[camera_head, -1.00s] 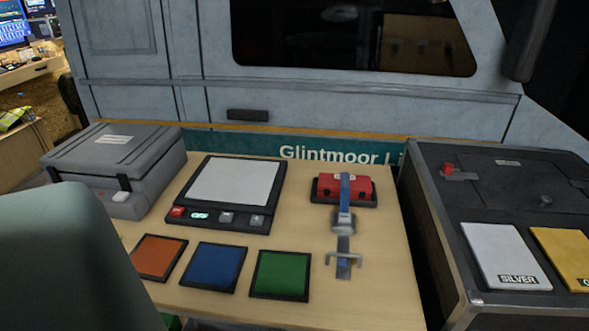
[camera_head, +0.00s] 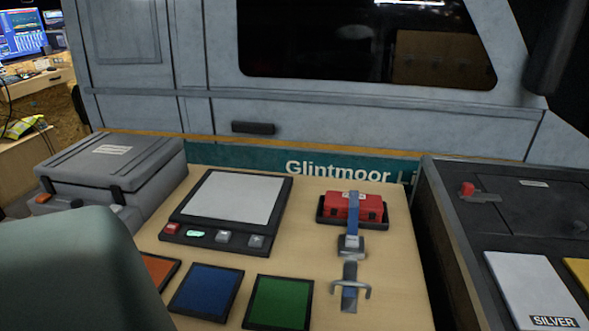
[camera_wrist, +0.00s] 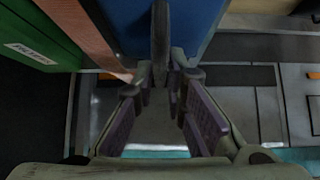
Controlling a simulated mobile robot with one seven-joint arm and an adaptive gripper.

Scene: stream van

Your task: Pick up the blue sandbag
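The blue sandbag (camera_wrist: 203,22) appears to be the blue body at the top of the wrist view, with a dark upright strap or handle (camera_wrist: 160,45) down its middle. My gripper (camera_wrist: 165,78) is open, with its tips just below the bag and on either side of the strap's lower end. I cannot tell whether the fingers touch it. No sandbag shows in the head view. There a flat blue pad (camera_head: 207,290) lies on the table between an orange pad (camera_head: 158,273) and a green pad (camera_head: 279,302).
In the wrist view, a labelled green object (camera_wrist: 42,40) and an orange one (camera_wrist: 98,35) are left of the bag. The wooden table (camera_head: 310,255) holds a scale (camera_head: 230,200), grey case (camera_head: 110,165) and strapped red box (camera_head: 350,207). A black cabinet (camera_head: 450,225) stands right.

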